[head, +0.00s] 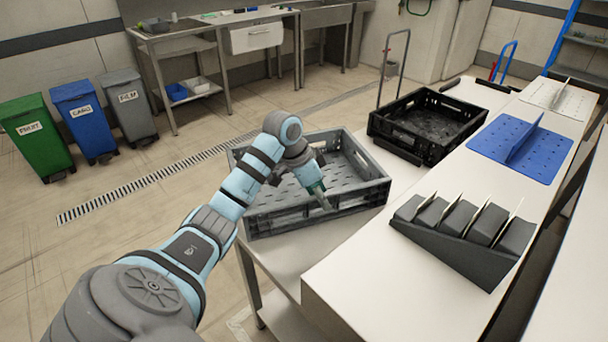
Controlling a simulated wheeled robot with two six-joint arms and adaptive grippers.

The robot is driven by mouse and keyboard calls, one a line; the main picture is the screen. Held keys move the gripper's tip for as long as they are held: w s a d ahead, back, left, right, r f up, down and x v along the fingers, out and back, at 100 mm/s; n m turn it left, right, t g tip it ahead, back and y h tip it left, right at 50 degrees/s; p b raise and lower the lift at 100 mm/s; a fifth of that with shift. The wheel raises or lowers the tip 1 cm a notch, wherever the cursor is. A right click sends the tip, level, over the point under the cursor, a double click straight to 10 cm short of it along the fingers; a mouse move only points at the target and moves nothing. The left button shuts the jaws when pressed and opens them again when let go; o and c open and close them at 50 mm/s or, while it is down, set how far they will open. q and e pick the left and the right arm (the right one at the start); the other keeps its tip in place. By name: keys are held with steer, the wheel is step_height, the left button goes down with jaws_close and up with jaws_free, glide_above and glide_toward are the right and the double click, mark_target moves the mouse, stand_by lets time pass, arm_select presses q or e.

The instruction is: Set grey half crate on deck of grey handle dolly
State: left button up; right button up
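The grey half crate (262,226) sits on the white table, its perforated floor visible and looking empty. My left arm reaches across it. My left gripper (323,200) points down at the near wall of the crate, right of its middle. The fingers are small and partly merged with the crate, so I cannot tell whether they are open, shut or touching the wall. A grey tubular handle (407,45), seemingly that of the grey handle dolly, stands upright behind the table. Its deck is hidden. My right gripper is not in view.
A black crate (380,127) stands on the table, right of and behind the grey one. A dark slotted rack (455,250) and a blue perforated mat (490,145) lie on the right counter. A blue handle (514,43) rises behind. Floor at left is clear before the bins (84,118).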

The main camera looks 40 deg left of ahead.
mark_target(326, 220)
arm_select(q)
steer(key=x, duration=0.2)
steer(key=b+x, duration=0.1)
steer(key=x, duration=0.1)
steer(key=shift+w+d+f, duration=0.15)
steer(key=shift+w, duration=0.15)
steer(key=shift+s, duration=0.1)
jaws_close()
